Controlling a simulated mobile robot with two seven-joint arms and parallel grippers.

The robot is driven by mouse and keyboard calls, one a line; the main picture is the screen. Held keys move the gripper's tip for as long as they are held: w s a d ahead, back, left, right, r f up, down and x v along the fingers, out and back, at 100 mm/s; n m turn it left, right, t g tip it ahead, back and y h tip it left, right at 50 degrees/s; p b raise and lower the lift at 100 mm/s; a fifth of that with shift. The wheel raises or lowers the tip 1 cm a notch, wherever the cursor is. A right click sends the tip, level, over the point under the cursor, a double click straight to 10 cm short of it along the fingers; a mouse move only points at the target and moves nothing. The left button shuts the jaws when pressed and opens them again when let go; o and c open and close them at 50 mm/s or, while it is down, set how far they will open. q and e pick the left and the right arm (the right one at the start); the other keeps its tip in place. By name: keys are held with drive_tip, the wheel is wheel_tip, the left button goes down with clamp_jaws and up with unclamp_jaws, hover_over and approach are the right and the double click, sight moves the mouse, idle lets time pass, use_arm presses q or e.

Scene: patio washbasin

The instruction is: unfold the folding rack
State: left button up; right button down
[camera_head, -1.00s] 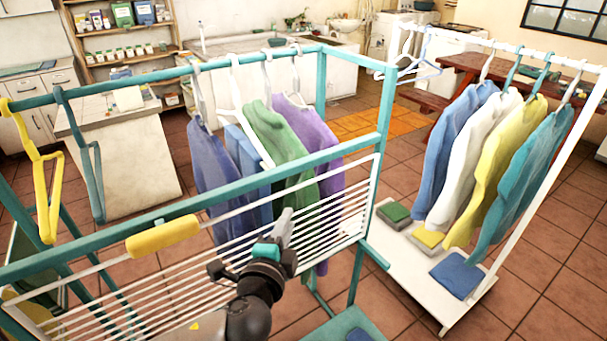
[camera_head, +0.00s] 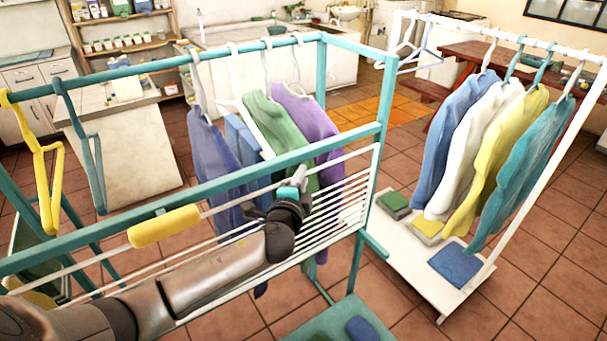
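The folding rack (camera_head: 345,205) is a white wire panel with several thin rails, hanging down along the near side of a teal frame (camera_head: 350,140). A yellow grip (camera_head: 164,226) sits on its white top bar, left of my gripper. My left gripper (camera_head: 296,178) is in front of the rack near the top bar, right of the yellow grip. Its tip overlaps the bar in the picture; I cannot tell whether it touches. The fingers are small and partly hidden by my wrist, so their opening is unclear. My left arm hides the rack's lower middle. My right gripper is not in view.
Blue, green and purple shirts (camera_head: 270,125) hang on the frame's far rail. Yellow (camera_head: 45,170) and teal (camera_head: 95,165) empty hangers hang at left. A white garment rack (camera_head: 500,45) with several shirts stands at right. Tiled floor shows between them.

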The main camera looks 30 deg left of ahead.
use_arm(q)
drive_tip(key=shift+x, duration=1.1)
clamp_jaws()
idle(0.8)
